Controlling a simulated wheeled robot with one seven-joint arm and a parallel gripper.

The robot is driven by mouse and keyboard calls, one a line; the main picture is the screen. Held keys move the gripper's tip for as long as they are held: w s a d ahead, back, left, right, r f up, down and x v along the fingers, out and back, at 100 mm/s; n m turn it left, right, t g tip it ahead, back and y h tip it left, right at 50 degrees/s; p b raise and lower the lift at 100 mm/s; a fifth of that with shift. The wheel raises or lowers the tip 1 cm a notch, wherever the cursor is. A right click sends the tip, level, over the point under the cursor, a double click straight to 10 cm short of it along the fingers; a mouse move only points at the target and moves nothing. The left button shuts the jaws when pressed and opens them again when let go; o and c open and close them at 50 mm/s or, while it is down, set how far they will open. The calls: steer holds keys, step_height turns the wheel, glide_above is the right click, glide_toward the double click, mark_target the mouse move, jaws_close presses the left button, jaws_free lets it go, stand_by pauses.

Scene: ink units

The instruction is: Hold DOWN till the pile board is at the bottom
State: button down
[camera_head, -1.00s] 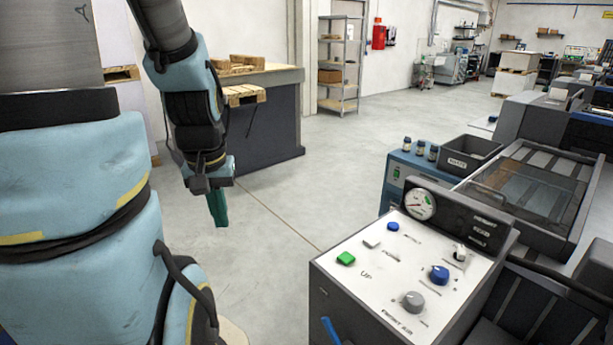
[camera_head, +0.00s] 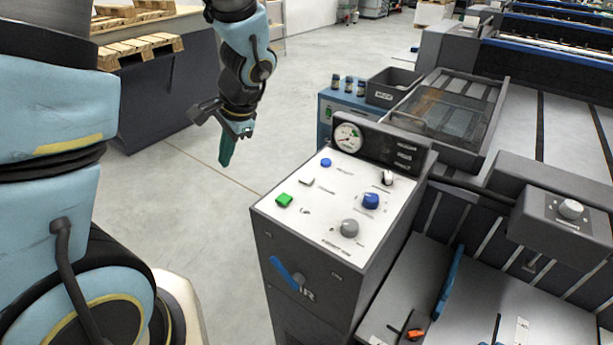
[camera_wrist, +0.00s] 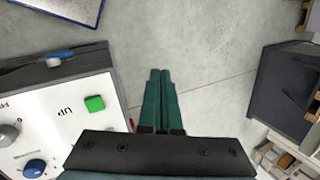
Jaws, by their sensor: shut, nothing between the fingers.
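The control panel (camera_head: 335,205) has a white sloped top with a green button (camera_head: 284,200), a white button (camera_head: 307,181) and a blue button (camera_head: 326,162) along its left side. In the wrist view, UP is printed beside the green button (camera_wrist: 94,104). I cannot read which button is marked DOWN. My gripper (camera_head: 225,160) has green fingers, shut and empty, pointing down over the floor left of the panel and apart from it. The fingers (camera_wrist: 160,74) also show in the wrist view, right of the green button. I cannot make out the pile board for certain.
The panel also carries a blue knob (camera_head: 370,201), a grey knob (camera_head: 349,228) and a gauge (camera_head: 348,138). A blue box with small bottles (camera_head: 348,86) stands behind. Pallets (camera_head: 140,48) lie left; open floor lies between.

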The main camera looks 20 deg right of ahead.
steer(key=d+m+t, duration=0.3)
steer(key=d+m, duration=0.3)
steer(key=d, duration=0.5)
steer(key=r+m+t+h, duration=0.1)
steer(key=m+t, duration=0.2)
steer(key=m, duration=0.2)
glide_above(310, 180)
steer(key=shift+d+r+p, duration=0.1)
steer(key=shift+p, duration=0.3)
steer(key=shift+f+n, duration=0.2)
steer(key=shift+n, duration=0.1)
step_height(310, 180, down, 9)
steer(key=b, duration=0.7)
steer(key=shift+r, duration=0.2)
steer(key=shift+f+b, duration=0.35)
steer(key=shift+b, duration=0.25)
